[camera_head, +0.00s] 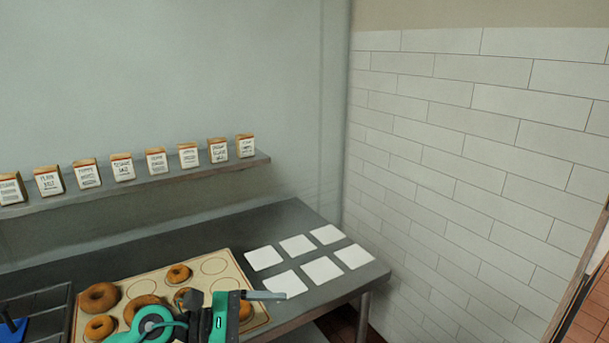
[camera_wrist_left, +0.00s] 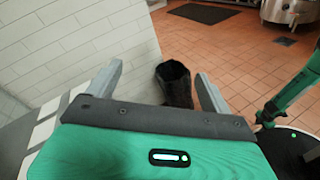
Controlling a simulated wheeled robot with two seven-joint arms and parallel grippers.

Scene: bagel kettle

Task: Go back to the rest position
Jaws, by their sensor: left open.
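My left gripper (camera_head: 275,296) is over the right part of the bagel board in the head view, its fingers pointing right toward the white cards. In the left wrist view the left gripper (camera_wrist_left: 160,75) has its two grey fingers wide apart with nothing held between them. A green arm of mine (camera_wrist_left: 292,95) shows at the right edge of the wrist view. Its dark lower end is too small to tell whether its jaws are open.
The bagel board (camera_head: 225,262) lies on the grey table (camera_head: 190,238). Several white cards (camera_head: 298,244) lie right of it. A shelf (camera_head: 150,180) holds several labelled bags. A tiled wall (camera_head: 470,150) stands right. A dark bin (camera_wrist_left: 175,84) stands on the tiled floor (camera_wrist_left: 230,50).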

